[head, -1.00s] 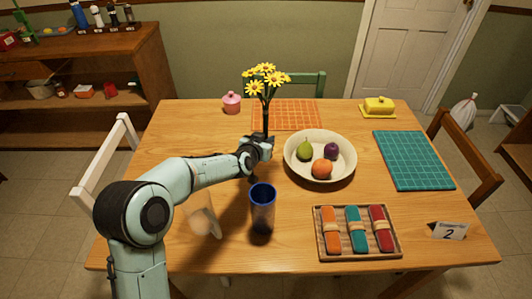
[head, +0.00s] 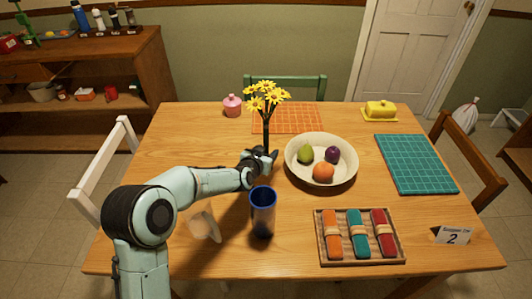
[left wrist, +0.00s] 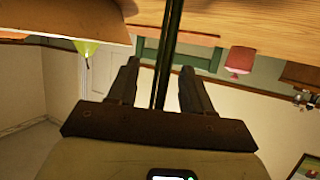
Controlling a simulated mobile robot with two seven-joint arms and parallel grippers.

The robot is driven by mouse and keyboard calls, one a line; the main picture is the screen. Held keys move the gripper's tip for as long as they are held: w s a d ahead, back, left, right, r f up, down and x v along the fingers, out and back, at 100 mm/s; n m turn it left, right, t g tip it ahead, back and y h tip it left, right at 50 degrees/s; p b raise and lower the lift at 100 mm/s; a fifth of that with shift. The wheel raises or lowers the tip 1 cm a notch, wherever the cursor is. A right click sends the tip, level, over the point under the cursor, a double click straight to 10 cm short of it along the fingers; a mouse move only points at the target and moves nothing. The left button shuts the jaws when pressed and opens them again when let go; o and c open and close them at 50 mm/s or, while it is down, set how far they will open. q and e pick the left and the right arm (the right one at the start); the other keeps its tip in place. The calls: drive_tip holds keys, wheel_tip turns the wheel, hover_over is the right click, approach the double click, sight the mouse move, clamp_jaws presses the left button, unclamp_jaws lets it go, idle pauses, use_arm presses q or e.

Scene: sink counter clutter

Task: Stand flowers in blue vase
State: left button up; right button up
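The yellow flowers (head: 266,96) stand nearly upright on dark stems, a little behind the blue vase as the head view sees it. My left gripper (head: 262,160) has the stems between its fingers and carries them; their lower ends are hidden by the gripper. In the left wrist view the dark green stem (left wrist: 166,55) runs between the two fingers, with some gap showing beside it. The blue vase (head: 262,215) stands upright on the table, open at the top, just in front of the gripper. My right gripper is not in view.
A cream bowl (head: 344,172) with fruit stands right of the gripper. A tray (head: 361,260) of rolled napkins lies right of the vase. A pale see-through object (head: 203,224) is left of it, partly behind my arm. An orange placemat (head: 300,118) lies at the back.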

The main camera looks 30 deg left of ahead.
use_arm(q)
drive_tip(key=shift+s+r, duration=0.25)
drive_tip(key=v, duration=0.6)
drive_tip(key=p, duration=0.6)
approach(265, 127)
drive_tip(key=x, duration=0.6)
drive_tip(key=shift+w+a+f+b, duration=0.15)
drive_tip(key=shift+a+f+b, duration=0.05)
drive_tip(key=shift+f+b, duration=0.15)
drive_tip(key=shift+x, duration=3.15)
drive_tip(key=shift+d+r, duration=0.1)
drive_tip(key=shift+r, duration=0.05)
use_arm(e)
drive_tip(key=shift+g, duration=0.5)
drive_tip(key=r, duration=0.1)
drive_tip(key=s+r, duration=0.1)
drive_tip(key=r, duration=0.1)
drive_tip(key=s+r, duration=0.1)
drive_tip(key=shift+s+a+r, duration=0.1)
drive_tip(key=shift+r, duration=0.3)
use_arm(q)
clamp_jaws()
